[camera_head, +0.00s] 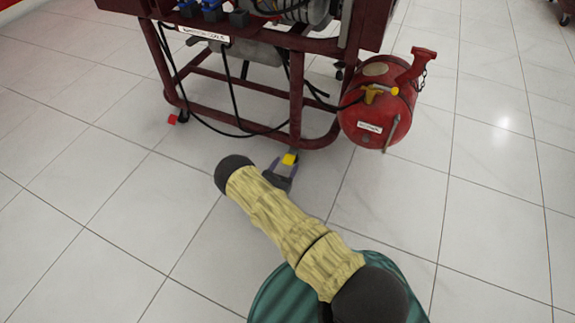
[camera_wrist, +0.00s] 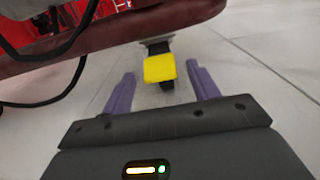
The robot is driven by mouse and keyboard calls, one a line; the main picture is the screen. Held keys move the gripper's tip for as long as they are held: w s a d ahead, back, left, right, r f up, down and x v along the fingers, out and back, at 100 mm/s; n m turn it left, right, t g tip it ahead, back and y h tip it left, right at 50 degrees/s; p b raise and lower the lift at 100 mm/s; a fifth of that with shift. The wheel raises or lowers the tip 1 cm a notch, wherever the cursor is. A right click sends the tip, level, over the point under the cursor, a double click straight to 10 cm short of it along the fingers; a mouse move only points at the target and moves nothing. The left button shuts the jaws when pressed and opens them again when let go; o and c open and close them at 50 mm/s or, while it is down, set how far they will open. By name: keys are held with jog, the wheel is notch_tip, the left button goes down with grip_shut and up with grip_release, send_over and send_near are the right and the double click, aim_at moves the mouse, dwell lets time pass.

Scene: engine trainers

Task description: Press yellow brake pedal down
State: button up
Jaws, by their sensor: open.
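The yellow brake pedal (camera_head: 290,159) is a small yellow pad at the foot of the dark red engine stand, near its lower front corner. In the wrist view the yellow pedal (camera_wrist: 159,68) sits on a dark arm that comes from under the red frame. My gripper (camera_wrist: 160,72) is open and empty, with one purple finger on each side of the pedal. I cannot tell whether either finger touches it; gaps show on both sides. In the head view my gripper (camera_head: 285,163) is at the pedal, partly hidden by my arm.
The dark red engine stand (camera_head: 297,95) rises just beyond the pedal, with its lower rail close by. Black cables (camera_head: 232,95) hang from it. A red tank (camera_head: 378,115) stands to the right. The tiled floor (camera_head: 90,215) is clear on the left and right.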

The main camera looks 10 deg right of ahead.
aim_at(291, 155)
jog(key=shift+x, duration=1.15)
jog(key=shift+c, duration=0.2)
